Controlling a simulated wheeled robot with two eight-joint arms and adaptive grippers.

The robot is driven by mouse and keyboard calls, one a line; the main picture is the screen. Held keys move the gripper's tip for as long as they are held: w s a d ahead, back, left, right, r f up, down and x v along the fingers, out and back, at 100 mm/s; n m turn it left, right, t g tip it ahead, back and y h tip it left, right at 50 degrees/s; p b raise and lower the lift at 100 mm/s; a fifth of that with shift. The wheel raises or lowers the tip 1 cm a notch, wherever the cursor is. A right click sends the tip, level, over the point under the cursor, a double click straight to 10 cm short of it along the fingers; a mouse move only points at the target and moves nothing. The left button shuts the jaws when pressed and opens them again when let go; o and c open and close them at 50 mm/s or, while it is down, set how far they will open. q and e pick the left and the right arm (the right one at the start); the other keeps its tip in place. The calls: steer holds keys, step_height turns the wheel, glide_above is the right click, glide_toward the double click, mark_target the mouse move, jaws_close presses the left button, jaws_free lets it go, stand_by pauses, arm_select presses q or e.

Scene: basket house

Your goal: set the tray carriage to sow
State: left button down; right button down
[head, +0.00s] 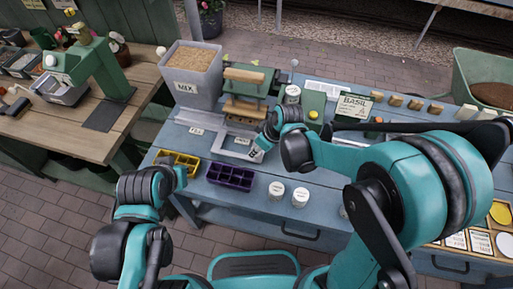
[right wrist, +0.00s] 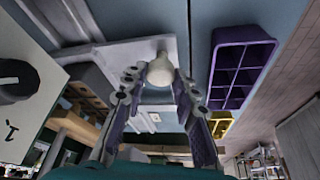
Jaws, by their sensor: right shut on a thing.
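A pale grey tray carriage and its track (head: 222,145) lie on the blue bench in front of the press-like stand. Two small labels, too small to read, sit along the track, one at left (head: 196,131) and one at right (head: 242,141). My right gripper (head: 256,153) is at the track's right end. In the right wrist view, my right gripper (right wrist: 160,88) is shut on a round whitish knob (right wrist: 160,70) beside the pale track. Which label the carriage stands at is unclear. My left gripper (head: 181,172) is by the yellow tray; its fingers are not distinguishable.
A yellow cell tray (head: 176,158) and a purple cell tray (head: 231,176) lie at the bench's front edge; the purple one is close to my right gripper (right wrist: 240,60). Two white jars (head: 288,193) stand right of it. A MIX bin (head: 187,86) stands behind.

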steer(key=s+d, duration=0.2)
steer(key=d, duration=0.4)
steer(key=s+d, duration=0.2)
steer(key=d, duration=0.4)
steer(key=s+d, duration=0.2)
steer(key=d, duration=0.4)
steer(key=c, duration=1.2)
jaws_free()
steer(key=v, duration=1.2)
